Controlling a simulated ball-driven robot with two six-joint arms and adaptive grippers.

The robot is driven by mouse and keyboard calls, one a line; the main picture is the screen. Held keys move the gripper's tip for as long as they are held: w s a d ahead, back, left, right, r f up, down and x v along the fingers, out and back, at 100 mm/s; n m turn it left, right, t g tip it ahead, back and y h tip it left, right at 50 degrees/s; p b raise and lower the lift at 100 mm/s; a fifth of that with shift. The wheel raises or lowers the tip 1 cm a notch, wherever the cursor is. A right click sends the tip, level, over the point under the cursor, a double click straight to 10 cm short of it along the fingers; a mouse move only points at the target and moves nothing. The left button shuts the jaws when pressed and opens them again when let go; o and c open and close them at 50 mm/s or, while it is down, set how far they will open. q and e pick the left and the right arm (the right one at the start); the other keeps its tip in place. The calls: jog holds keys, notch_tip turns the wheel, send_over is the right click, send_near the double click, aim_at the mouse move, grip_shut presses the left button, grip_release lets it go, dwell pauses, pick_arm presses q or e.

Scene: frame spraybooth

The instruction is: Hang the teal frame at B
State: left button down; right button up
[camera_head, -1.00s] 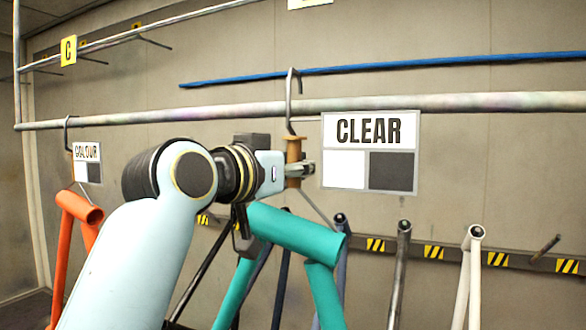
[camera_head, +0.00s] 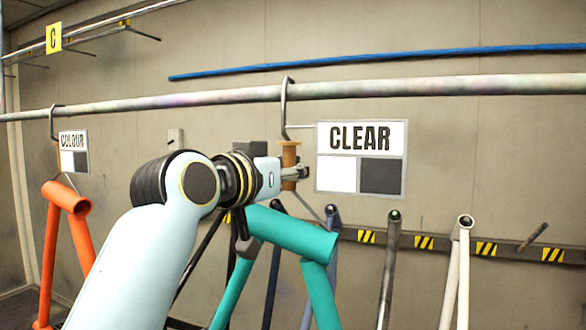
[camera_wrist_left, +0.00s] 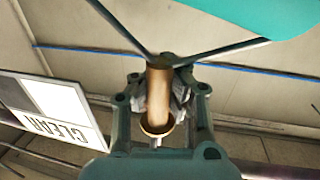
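The teal frame (camera_head: 292,233) hangs below my left gripper (camera_head: 297,172), which is shut on the tan spool-shaped grip (camera_head: 289,153) of its hook. In the left wrist view the grip (camera_wrist_left: 158,95) sits between the fingers, and two thin rods and part of the teal tube (camera_wrist_left: 240,15) show above it. The metal hook (camera_head: 284,103) rises to the long grey rail (camera_head: 430,88); its top bend is just above the rail and its tip appears to pass behind. Whether it bears on the rail, I cannot tell. No B label is visible. My right gripper is out of view.
A CLEAR sign (camera_head: 361,138) stands just right of the grip. An orange frame (camera_head: 67,198) hangs at left by a COLOUR sign (camera_head: 73,141). A yellow C tag (camera_head: 54,38) is on a rack upper left. Grey (camera_head: 391,255) and cream frames (camera_head: 463,250) stand right.

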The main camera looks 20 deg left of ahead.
pick_arm(q)
jog(key=shift+r, duration=0.25)
